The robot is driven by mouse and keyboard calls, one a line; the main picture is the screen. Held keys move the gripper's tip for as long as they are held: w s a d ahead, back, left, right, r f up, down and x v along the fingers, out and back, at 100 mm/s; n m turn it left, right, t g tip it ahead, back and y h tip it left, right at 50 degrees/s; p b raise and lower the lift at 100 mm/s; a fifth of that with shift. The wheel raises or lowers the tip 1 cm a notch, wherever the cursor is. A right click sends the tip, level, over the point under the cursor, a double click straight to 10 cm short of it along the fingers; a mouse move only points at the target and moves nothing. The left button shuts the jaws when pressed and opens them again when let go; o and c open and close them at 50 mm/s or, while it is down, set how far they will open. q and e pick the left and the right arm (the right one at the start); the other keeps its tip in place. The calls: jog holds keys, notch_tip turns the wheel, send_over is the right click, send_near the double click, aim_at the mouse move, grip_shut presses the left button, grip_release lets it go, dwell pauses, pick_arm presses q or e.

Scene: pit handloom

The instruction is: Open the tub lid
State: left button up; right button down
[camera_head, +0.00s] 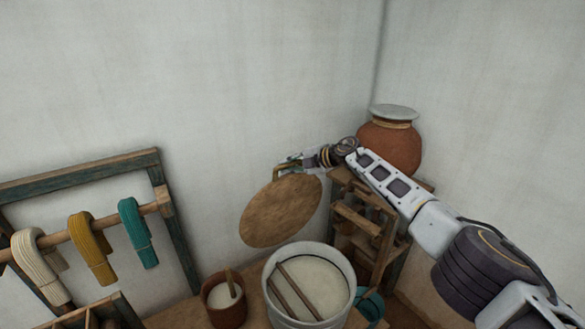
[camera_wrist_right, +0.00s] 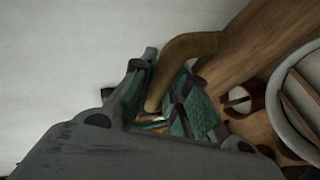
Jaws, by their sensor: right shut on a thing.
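The round wooden tub lid (camera_head: 281,210) is held up in the air above and behind the tub, tilted steeply. My right gripper (camera_head: 290,164) is shut on the lid's handle at its upper edge. In the right wrist view the curved wooden handle (camera_wrist_right: 190,47) passes between the green-padded fingers of my right gripper (camera_wrist_right: 168,105). The white tub (camera_head: 274,305) stands uncovered on the bench, with pale liquid and two sticks inside. My left gripper is not in view.
A brown pot (camera_head: 226,315) with pale contents and a stick stands left of the tub. A clay jar (camera_head: 390,147) sits on a wooden stand (camera_head: 362,222) behind my right arm. A rack (camera_head: 80,174) with coloured yarn hanks is at left.

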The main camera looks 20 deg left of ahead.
jog(key=shift+r, duration=0.1)
jog(key=c, duration=1.4)
grip_release()
jog(key=shift+d, duration=0.2)
